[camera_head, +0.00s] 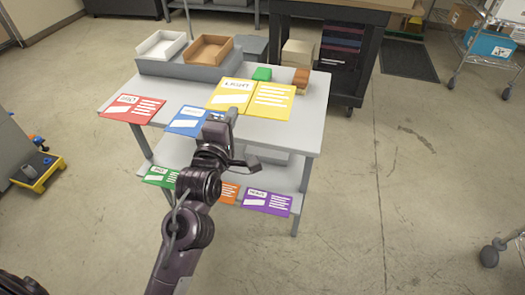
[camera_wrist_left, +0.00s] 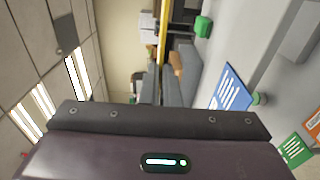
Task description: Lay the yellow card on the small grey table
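The open, folded-looking yellow card (camera_head: 270,98) is over the right-middle of the top of the small grey table (camera_head: 305,130). It looks larger than the cards lying flat and seems held above the top. My left gripper (camera_head: 232,114) is at its near edge. In the left wrist view the yellow card (camera_wrist_left: 163,28) shows edge-on as a thin strip between the two close fingers (camera_wrist_left: 162,85), so the gripper is shut on it. Its underside and any gap to the table are hidden. My right gripper is not in view.
A red card (camera_head: 132,108) and a blue card (camera_head: 186,121) lie left on the top. Trays (camera_head: 208,50), a green block (camera_head: 262,74) and brown blocks (camera_head: 301,78) stand behind. Green, orange and purple (camera_head: 266,202) cards lie on the lower shelf.

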